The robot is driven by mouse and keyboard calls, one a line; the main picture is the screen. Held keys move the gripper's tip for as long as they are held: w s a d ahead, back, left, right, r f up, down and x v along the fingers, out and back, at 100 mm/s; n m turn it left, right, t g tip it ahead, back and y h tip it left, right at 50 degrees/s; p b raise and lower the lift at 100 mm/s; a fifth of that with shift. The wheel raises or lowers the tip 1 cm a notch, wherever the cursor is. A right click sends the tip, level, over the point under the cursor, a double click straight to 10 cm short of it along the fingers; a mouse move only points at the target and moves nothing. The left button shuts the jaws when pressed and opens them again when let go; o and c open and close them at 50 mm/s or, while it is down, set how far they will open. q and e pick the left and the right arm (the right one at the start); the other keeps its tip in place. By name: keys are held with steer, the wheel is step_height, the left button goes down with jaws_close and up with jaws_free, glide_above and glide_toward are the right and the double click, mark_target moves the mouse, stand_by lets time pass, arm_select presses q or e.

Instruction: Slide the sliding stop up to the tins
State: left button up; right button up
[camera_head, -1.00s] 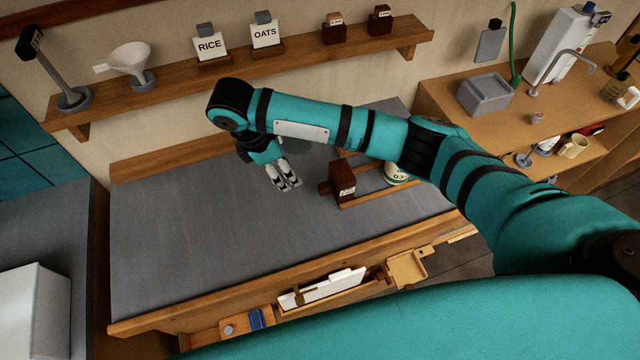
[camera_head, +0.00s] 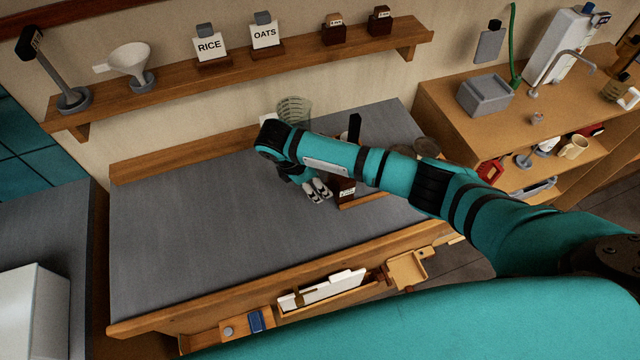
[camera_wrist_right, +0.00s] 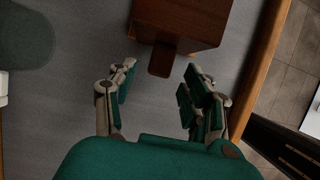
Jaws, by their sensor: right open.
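The sliding stop, a dark brown block (camera_head: 346,192) with a white label, sits on the grey worktop (camera_head: 220,230) at a light wooden rail (camera_head: 368,200). My forearm hides part of it. In the right wrist view the stop (camera_wrist_right: 190,18) is at the top, with a small brown tab (camera_wrist_right: 162,60) pointing toward me. My right gripper (camera_head: 318,191) is open just left of the stop. In the wrist view its fingers (camera_wrist_right: 160,82) are spread to either side of the tab, apart from it. The tins are hidden behind my arm. My left gripper is not in view.
A clear glass vessel (camera_head: 294,110) and a dark upright post (camera_head: 354,127) stand behind my arm. A wooden shelf (camera_head: 250,65) with labelled holders runs along the wall. The left half of the worktop is clear.

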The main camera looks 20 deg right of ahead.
steer(key=shift+x, duration=1.3)
jaws_close()
